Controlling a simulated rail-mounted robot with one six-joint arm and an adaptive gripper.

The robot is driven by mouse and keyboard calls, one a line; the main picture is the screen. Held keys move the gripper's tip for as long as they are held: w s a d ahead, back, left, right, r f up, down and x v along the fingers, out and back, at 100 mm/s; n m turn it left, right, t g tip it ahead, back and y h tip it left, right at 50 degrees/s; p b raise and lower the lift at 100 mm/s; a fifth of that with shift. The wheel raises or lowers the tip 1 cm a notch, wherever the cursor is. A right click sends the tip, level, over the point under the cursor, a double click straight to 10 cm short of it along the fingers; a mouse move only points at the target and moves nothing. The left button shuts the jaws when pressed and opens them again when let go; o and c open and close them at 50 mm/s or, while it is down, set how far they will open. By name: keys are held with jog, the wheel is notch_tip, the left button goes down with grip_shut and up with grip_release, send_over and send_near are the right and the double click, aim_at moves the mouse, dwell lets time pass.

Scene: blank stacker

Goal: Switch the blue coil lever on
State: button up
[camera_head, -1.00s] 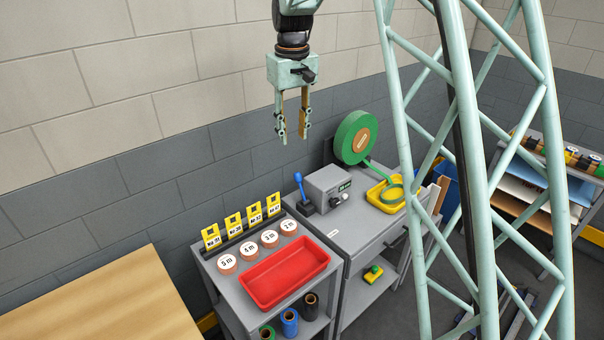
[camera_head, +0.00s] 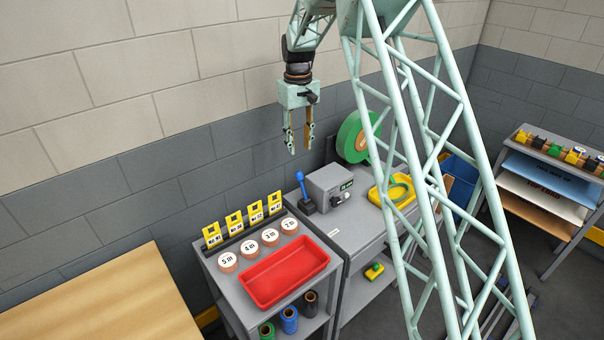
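The blue coil lever (camera_head: 301,186) stands nearly upright, leaning slightly left at its top, on a dark base at the left edge of the grey bench. It is just left of a grey box (camera_head: 330,187) with a small green display. My gripper (camera_head: 298,150) hangs pointing down, above and slightly behind the lever in the picture, with its two fingers apart and nothing between them. A clear gap shows between the fingertips and the lever knob. Nothing hides the lever.
A green coil (camera_head: 353,138) stands behind the box, and a yellow tray (camera_head: 378,193) sits to its right, partly hidden by my lattice arm. A red tray (camera_head: 285,272), round labelled pucks and yellow tags (camera_head: 234,222) are on the left cart. A wooden table (camera_head: 100,305) is lower left.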

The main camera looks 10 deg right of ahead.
aim_at(300, 172)
jog(key=shift+f, duration=0.15)
dwell(0.3)
jog(key=shift+d+f, duration=0.1)
jog(key=shift+f, duration=6.7)
jog(key=shift+c, duration=0.2)
grip_shut()
